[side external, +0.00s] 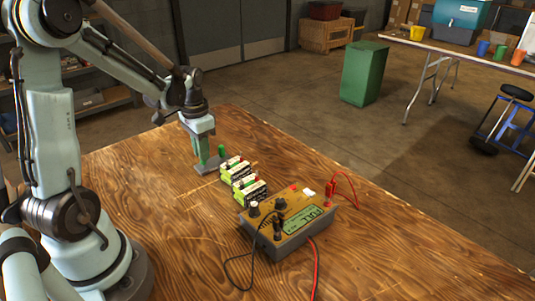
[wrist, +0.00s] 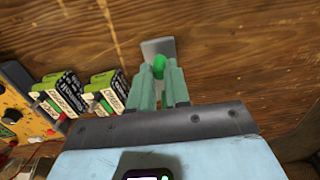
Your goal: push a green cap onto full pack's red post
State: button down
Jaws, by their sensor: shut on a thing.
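My gripper (side external: 206,155) points down over a small grey plate (side external: 208,169) near the table's far left edge. In the wrist view my gripper (wrist: 158,72) is shut on a green cap (wrist: 158,66), which shows between the fingertips with the grey plate (wrist: 157,47) beyond it. Two battery packs with green, white and black labels stand in a row right of my gripper in the side view: the nearer to it (side external: 236,170) and the farther (side external: 250,191). They also show at the left of the wrist view (wrist: 107,88) (wrist: 60,92). Their small posts are hard to tell apart.
A yellow-and-grey tester (side external: 290,222) stands just beyond the packs, its display reading FULL. A black lead (side external: 228,270) and a red lead (side external: 315,265) trail over the wooden table. The front and right of the table (side external: 400,255) are clear.

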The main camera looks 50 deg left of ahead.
jog(key=shift+r, duration=1.55)
jog(key=shift+r, duration=0.6)
notch_tip(320, 180, up, 7)
jog(key=w+d, duration=0.2)
jog(key=d, duration=0.6)
jog(key=w+d, duration=0.3)
jog(key=d, duration=0.6)
jog(key=shift+f, duration=0.15)
jog(key=shift+f, duration=3.45)
jog(key=shift+f, duration=0.25)
